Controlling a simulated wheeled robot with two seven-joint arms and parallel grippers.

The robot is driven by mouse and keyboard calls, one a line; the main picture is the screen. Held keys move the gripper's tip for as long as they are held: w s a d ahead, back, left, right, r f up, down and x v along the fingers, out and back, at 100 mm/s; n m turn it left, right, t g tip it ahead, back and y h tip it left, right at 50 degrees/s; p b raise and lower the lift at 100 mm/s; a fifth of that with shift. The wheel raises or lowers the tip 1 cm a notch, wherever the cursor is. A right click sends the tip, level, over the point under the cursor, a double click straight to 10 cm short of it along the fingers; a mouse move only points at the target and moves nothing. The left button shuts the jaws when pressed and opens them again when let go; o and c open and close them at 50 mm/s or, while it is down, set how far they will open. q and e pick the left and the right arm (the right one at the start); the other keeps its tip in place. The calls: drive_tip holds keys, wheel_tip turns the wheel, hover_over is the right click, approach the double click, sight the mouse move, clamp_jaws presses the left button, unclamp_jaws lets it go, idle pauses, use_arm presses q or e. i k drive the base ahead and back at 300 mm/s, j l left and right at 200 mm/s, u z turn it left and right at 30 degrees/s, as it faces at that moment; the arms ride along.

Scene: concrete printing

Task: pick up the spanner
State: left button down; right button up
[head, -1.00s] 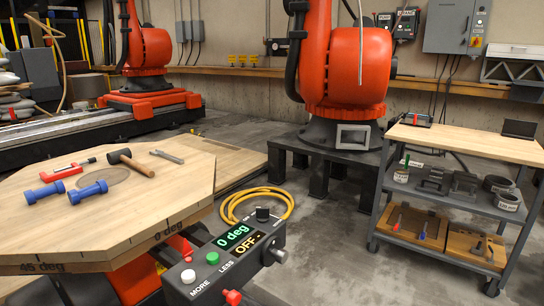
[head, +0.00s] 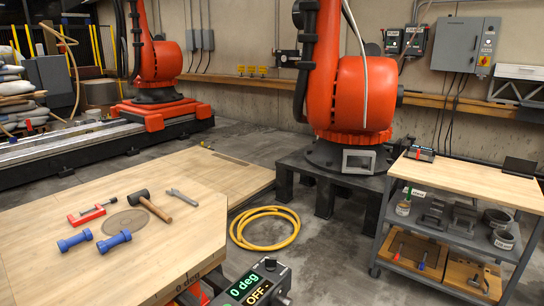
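The spanner (head: 181,197) is a small grey metal wrench. It lies flat on the wooden table top (head: 180,250), to the right of a black-headed mallet (head: 150,205) with a wooden handle. The spanner and the mallet are close but look apart. Nothing covers the spanner. Neither of my grippers shows in the head view.
A red clamp (head: 90,213) and two blue dumbbells (head: 76,240) lie left of the mallet. A control box (head: 250,285) stands at the table's front right corner. A coiled yellow hose (head: 265,228) lies on the floor. A shelved cart (head: 465,178) stands at right.

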sight(175, 192)
drive_tip(key=i+l+u, duration=0.2)
drive_tip(key=i, duration=0.4)
drive_tip(key=i+l+u, duration=0.2)
drive_tip(key=i+l, duration=0.35)
